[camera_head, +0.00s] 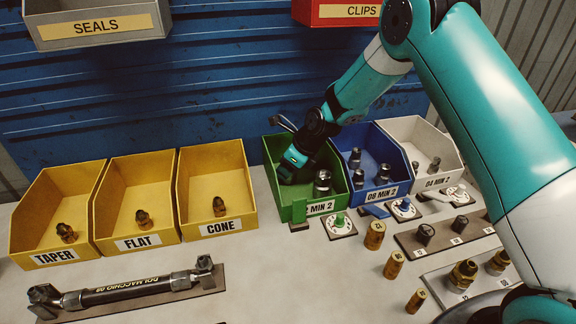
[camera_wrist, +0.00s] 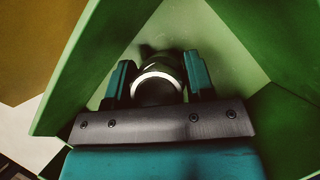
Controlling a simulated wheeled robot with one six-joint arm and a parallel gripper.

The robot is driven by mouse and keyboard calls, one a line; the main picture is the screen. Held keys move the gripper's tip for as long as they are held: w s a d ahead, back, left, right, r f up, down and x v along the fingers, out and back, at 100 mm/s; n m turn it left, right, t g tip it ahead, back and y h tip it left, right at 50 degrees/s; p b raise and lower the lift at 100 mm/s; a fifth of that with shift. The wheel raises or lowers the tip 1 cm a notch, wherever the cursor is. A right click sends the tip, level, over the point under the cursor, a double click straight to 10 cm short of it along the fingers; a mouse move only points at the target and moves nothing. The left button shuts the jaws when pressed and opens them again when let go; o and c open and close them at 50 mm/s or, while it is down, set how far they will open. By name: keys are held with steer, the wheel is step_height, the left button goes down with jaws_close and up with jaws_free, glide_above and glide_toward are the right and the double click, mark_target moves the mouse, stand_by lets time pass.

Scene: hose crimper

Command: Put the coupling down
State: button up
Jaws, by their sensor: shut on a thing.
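My gripper (camera_head: 290,166) reaches down into the green bin (camera_head: 325,209) labelled "MIN 2", whose first characters are hidden. In the wrist view my gripper (camera_wrist: 158,82) has its two teal fingers on either side of a dark metal coupling with a bright ring, and it is shut on this coupling (camera_wrist: 158,72). The coupling is inside the green bin, close to its inner walls; I cannot tell whether it touches the floor. In the head view the held coupling is hidden by the gripper. Another metal coupling (camera_head: 322,182) stands in the same bin, to the right of my gripper.
A blue bin (camera_head: 383,193) and a white bin (camera_head: 436,181) stand to the right with metal couplings. Yellow bins labelled TAPER (camera_head: 55,257), FLAT (camera_head: 137,243) and CONE (camera_head: 220,227) stand left. A hose assembly (camera_head: 125,290) lies in front. Brass fittings stand at right.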

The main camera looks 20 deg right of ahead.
steer(key=o, duration=0.8)
steer(key=shift+f, duration=0.1)
steer(key=b+v, duration=0.1)
steer(key=v, duration=1)
steer(key=s+a+r+n, duration=0.3)
steer(key=s+r+n, duration=0.3)
steer(key=s+n, duration=0.1)
steer(key=s+a+r+n+g, duration=0.1)
steer(key=s+r+n+g, duration=0.1)
steer(key=s+n, duration=1.1)
steer(key=s+a+r+n+g, duration=0.1)
steer(key=s+r+n, duration=0.2)
steer(key=s+n, duration=1)
steer(key=shift+s+a+g, duration=0.35)
steer(key=shift+s+g, duration=0.05)
steer(key=shift+s, duration=0.1)
steer(key=shift+r, duration=0.15)
